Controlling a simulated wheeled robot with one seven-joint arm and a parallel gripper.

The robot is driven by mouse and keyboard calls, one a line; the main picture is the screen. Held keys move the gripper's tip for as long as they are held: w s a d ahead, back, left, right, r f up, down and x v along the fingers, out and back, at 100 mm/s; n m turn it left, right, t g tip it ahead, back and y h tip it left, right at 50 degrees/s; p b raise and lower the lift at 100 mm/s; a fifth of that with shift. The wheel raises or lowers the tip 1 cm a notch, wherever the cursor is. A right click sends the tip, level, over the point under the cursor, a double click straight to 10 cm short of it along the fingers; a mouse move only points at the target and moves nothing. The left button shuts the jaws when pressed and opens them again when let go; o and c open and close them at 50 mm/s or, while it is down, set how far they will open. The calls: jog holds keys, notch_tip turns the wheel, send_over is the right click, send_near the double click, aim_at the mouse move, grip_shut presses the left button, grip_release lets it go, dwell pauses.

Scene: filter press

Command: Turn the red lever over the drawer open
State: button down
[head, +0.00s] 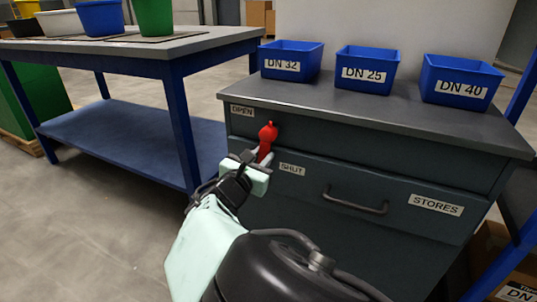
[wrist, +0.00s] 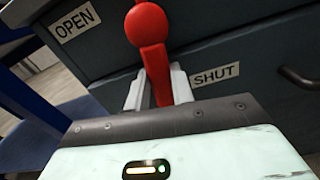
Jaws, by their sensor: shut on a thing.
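The red lever (head: 267,138) is on the front of the dark grey cabinet, above the drawer (head: 318,192). Its round hub is at the top and its arm hangs down, tilted a little to the lower left in the head view. The OPEN label (head: 242,111) is to its upper left and the SHUT label (head: 292,169) to its lower right. My gripper (head: 262,156) is shut on the lever's lower arm. In the wrist view the red lever (wrist: 152,50) runs down between the two pale fingers of my gripper (wrist: 159,90). The lever's tip is partly hidden.
Blue bins marked DN 32 (head: 290,60), DN 25 (head: 366,73) and DN 40 (head: 459,82) stand on the cabinet top. The drawer has a dark bar handle (head: 356,203). A blue-legged table (head: 130,48) stands at the left. Open floor lies at the lower left.

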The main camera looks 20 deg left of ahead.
jog(key=a+r+m, duration=0.1)
jog(key=m, duration=0.3)
jog(key=a+r+m, duration=0.1)
jog(key=a+m, duration=0.1)
jog(key=m, duration=0.2)
jog(key=a+r+m, duration=0.1)
jog(key=m, duration=0.3)
jog(key=shift+w+a+r, duration=0.15)
jog(key=shift+a+r+m+b, duration=0.1)
jog(key=shift+r+m+b, duration=0.3)
jog(key=shift+m, duration=0.7)
jog(key=shift+r+m+b, duration=0.3)
jog(key=shift+r+m, duration=0.2)
jog(key=shift+m, duration=0.6)
jog(key=shift+r, duration=0.1)
jog(key=c, duration=1.2)
grip_release()
